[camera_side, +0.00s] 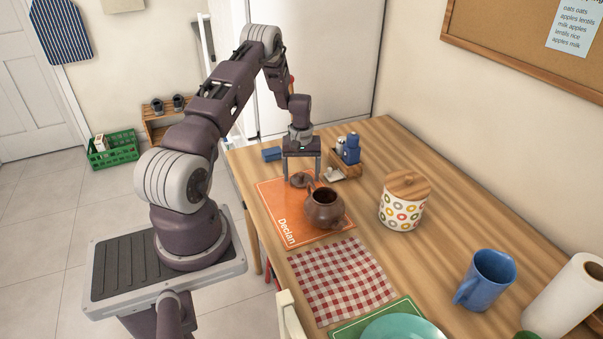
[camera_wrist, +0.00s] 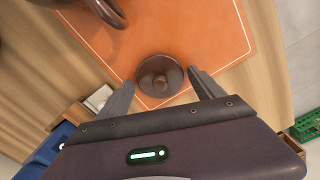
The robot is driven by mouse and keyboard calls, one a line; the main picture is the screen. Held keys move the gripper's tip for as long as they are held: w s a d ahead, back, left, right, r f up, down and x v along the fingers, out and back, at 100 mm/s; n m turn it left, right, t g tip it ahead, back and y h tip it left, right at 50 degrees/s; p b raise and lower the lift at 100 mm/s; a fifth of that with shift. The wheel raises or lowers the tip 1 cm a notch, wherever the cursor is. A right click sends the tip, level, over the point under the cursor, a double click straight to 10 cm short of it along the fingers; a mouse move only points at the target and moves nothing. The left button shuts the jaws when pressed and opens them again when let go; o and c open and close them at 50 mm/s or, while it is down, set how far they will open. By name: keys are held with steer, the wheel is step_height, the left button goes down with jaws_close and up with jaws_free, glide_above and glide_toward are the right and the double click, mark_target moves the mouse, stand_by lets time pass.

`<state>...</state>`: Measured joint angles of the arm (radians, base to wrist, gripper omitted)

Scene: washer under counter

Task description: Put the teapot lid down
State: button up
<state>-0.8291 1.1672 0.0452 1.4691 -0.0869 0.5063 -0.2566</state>
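The brown teapot lid (camera_side: 301,180) rests on the orange placemat (camera_side: 268,205), near its far edge and just behind the teapot. In the wrist view the round lid (camera_wrist: 160,76) lies knob up near a corner of the mat (camera_wrist: 195,38). My gripper (camera_side: 303,175) is over the lid, fingers pointing down. Its fingers are spread wide, one on each side of the lid, with gaps between them and the knob. The brown teapot (camera_side: 323,208) stands uncovered on the mat, its dark opening showing. Part of it shows at the wrist view's top left.
A wooden caddy (camera_side: 346,163) with blue and white containers stands close to the right of my gripper. A blue block (camera_side: 272,154) lies to the left. A patterned jar (camera_side: 404,203), checked cloth (camera_side: 340,280) and blue mug (camera_side: 487,279) are further along the table.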

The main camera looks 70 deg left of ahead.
mark_target(302, 173)
steer(key=shift+o, duration=0.5)
step_height(302, 173, up, 12)
steer(key=w+d+r+m+t, duration=0.1)
steer(key=w+d+r+m, duration=0.2)
steer(key=d+r, duration=0.8)
steer(key=s+d+r+m+t, duration=0.2)
steer(key=s+d+r+m, duration=0.25)
steer(key=d+r, duration=0.75)
steer(key=s+d+r+m+t, duration=0.1)
steer(key=s+d+m, duration=0.2)
steer(key=s+d, duration=0.4)
steer(key=s+d+m+t, duration=0.1)
steer(key=s+d+m, duration=0.2)
steer(key=s+d, duration=0.3)
steer(key=s, duration=0.5)
steer(key=shift+d+r+t, duration=0.3)
steer(key=shift+d+r, duration=0.05)
